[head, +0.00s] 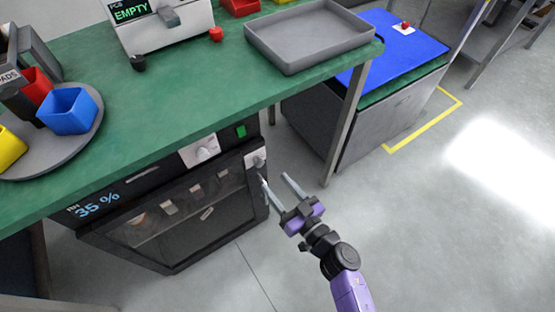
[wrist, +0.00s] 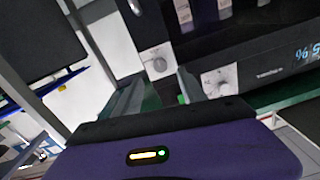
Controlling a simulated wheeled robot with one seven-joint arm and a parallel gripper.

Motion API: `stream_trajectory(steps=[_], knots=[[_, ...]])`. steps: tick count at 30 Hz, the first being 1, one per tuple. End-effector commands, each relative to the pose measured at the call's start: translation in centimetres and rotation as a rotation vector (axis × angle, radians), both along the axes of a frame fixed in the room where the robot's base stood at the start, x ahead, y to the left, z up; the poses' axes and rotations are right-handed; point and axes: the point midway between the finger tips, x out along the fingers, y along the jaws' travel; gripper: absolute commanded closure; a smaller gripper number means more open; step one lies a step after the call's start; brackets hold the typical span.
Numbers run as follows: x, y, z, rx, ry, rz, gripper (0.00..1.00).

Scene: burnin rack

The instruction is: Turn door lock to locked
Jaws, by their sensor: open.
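The dry cabinet's door (head: 170,222) is dark glass in a black frame and looks shut below the green bench. The door lock (head: 256,159) is a small knob on a pale plate at the door's upper right corner. In the wrist view the lock (wrist: 158,63) shows upright between my fingertips, a little beyond them. My gripper (head: 275,178) is open and empty, just right of and below the lock in the head view, apart from it. Its fingers also show in the wrist view (wrist: 157,84). Which way the knob points is too small to tell.
A second dial (head: 203,151) on a white plate and a green switch (head: 241,131) sit left of the lock. The bench edge (head: 300,92) overhangs above. A bench leg (head: 345,128) stands right of my gripper. The floor (head: 440,220) to the right is clear.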

Motion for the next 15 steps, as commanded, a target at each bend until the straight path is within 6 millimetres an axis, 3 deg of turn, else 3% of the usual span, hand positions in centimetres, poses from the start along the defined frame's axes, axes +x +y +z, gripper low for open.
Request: stream_trajectory(steps=[5,15], knots=[[0.7,0.5,0.0,0.029,0.016,0.001,0.52],[4.8,3.4,-0.1,0.027,0.014,-0.001,0.52]])
